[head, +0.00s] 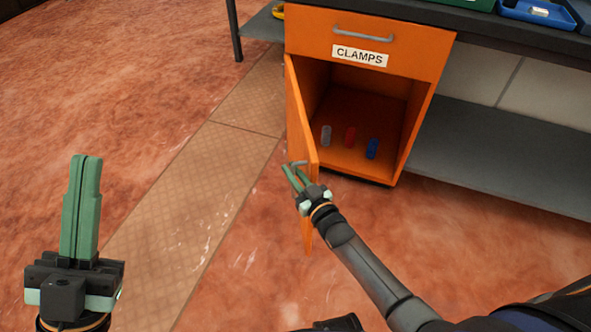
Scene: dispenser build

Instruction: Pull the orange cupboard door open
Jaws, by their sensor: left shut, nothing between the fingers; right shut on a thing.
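The orange cupboard door (297,117) stands swung open on the left side of the orange cupboard (417,123), seen nearly edge-on. A grey handle (297,163) sits on the door near its free edge. My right gripper (294,176) is at this handle, its green fingers shut on it; the fingertips are partly hidden at the handle. My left gripper (85,165) is upright at the lower left, shut and empty, well apart from the door.
Above is a closed drawer (423,47) labelled CLAMPS. A grey lower shelf (500,155) lies right. The floor left of the door is clear.

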